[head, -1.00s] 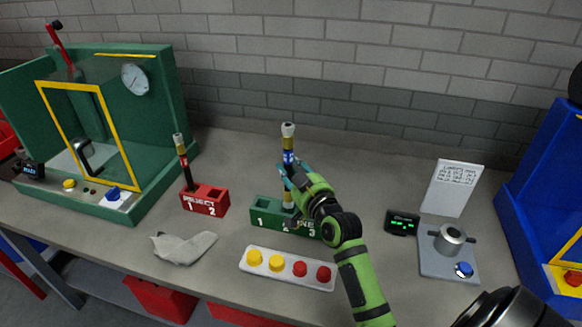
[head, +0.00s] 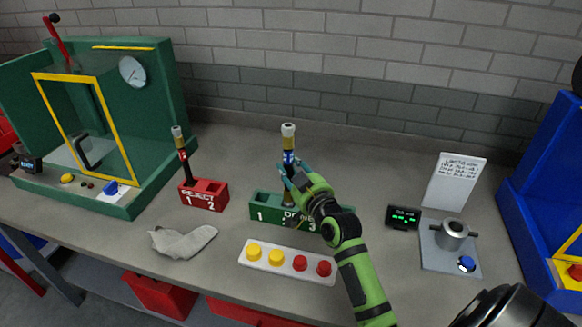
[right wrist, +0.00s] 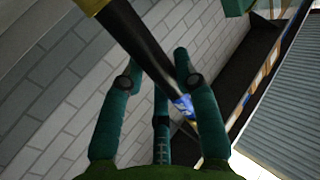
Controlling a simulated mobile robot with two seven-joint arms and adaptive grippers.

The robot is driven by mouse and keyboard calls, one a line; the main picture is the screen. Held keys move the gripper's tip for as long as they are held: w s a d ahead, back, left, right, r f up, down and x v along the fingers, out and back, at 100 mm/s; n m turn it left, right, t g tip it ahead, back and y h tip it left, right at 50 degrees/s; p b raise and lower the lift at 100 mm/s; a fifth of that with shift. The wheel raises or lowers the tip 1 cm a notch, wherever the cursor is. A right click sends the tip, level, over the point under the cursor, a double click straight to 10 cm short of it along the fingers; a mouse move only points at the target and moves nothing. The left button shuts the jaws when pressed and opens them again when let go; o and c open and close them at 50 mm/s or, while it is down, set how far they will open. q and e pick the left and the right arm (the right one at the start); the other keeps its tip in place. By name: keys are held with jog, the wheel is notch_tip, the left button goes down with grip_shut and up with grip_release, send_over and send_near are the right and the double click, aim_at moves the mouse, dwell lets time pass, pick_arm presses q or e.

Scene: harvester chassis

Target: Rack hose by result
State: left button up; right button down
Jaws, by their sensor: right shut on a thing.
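My right gripper (head: 290,177) is shut on an upright hose (head: 288,142) with a pale top end, a brass fitting and a blue label. It holds the hose over the middle of the green DONE rack (head: 262,208), around slot 2. The gripper and arm cover part of the rack, and I cannot tell whether the hose's lower end is inside a slot. In the right wrist view, the fingers are around the dark hose (right wrist: 140,45). A second hose (head: 183,155) stands in slot 1 of the red REJECT rack (head: 212,196). My left gripper is not in view.
A white strip with yellow and red caps (head: 288,262) and a grey cloth (head: 183,241) lie in front of the racks. The green test cabinet (head: 158,110) stands left. A small display (head: 403,217), a grey fixture (head: 448,258) and a card (head: 455,180) stand right.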

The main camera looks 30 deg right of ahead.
jog(key=shift+f+b, duration=1.75)
jog(key=shift+f, duration=0.75)
jog(key=c, duration=0.9)
grip_release()
jog(key=shift+o, duration=0.2)
jog(key=shift+f, duration=0.15)
jog(key=s+a, duration=0.1)
jog(key=s, duration=1.1)
jog(key=shift+a, duration=0.3)
